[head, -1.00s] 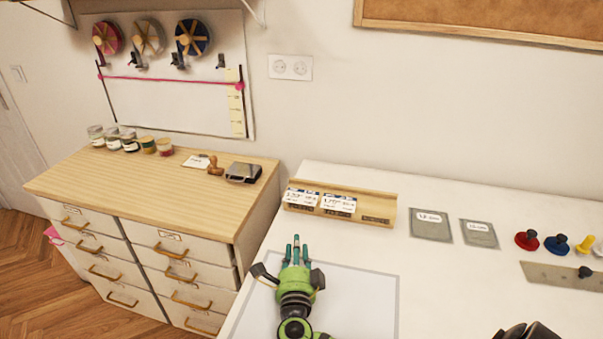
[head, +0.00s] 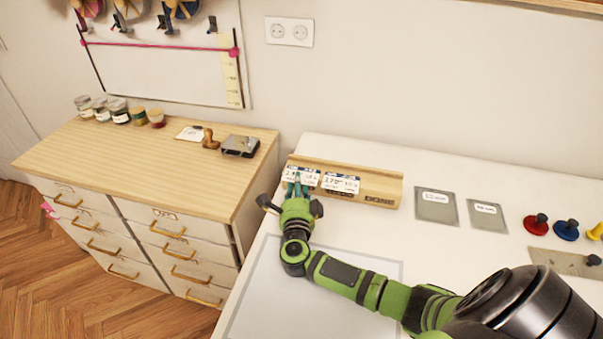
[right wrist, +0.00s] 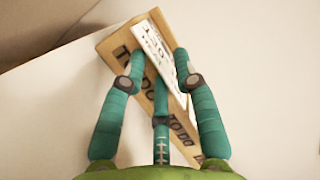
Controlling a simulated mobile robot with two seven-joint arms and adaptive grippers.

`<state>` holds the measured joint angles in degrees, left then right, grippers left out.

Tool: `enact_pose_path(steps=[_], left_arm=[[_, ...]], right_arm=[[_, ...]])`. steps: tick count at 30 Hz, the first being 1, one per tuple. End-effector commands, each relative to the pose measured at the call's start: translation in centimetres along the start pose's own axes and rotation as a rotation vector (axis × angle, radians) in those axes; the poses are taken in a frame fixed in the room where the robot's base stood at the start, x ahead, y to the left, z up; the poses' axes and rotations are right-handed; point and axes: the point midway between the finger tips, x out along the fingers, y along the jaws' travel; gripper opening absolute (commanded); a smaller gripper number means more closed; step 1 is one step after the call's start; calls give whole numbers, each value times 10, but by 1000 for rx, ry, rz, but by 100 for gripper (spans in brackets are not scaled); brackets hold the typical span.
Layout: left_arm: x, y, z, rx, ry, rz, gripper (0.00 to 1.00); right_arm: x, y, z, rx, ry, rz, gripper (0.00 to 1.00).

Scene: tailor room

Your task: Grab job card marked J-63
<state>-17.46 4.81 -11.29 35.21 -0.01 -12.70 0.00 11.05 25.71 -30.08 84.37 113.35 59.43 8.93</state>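A wooden card rack (head: 385,177) stands on the white table with two white job cards in it. The left card (head: 311,179) is partly hidden by my fingers; the right card (head: 341,183) stands beside it. The card numbers are too blurred to read. My right gripper (head: 297,188) is at the left card, fingers pointing at the rack. In the right wrist view, its fingers (right wrist: 159,62) are spread, with the card (right wrist: 155,48) between the outer fingertips and dark lettering on the rack front (right wrist: 126,45). I cannot tell whether they touch the card. My left gripper is not in view.
A pale mat (head: 330,290) lies under my right arm. Grey plates (head: 437,205) and red, blue and yellow knobbed pieces (head: 536,222) lie to the right. A wooden drawer cabinet (head: 150,165) with jars and a stamp (head: 209,140) stands left.

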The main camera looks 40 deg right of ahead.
Motion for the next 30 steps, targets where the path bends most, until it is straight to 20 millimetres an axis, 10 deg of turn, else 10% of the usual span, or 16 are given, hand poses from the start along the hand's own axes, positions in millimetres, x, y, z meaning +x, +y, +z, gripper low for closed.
enact_pose_path(steps=[6,10,30], left_arm=[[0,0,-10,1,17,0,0],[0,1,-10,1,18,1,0],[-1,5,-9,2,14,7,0]], right_arm=[[0,0,0,1,-1,1,30],[0,0,0,1,0,1,0],[0,-21,0,4,0,-1,0]])
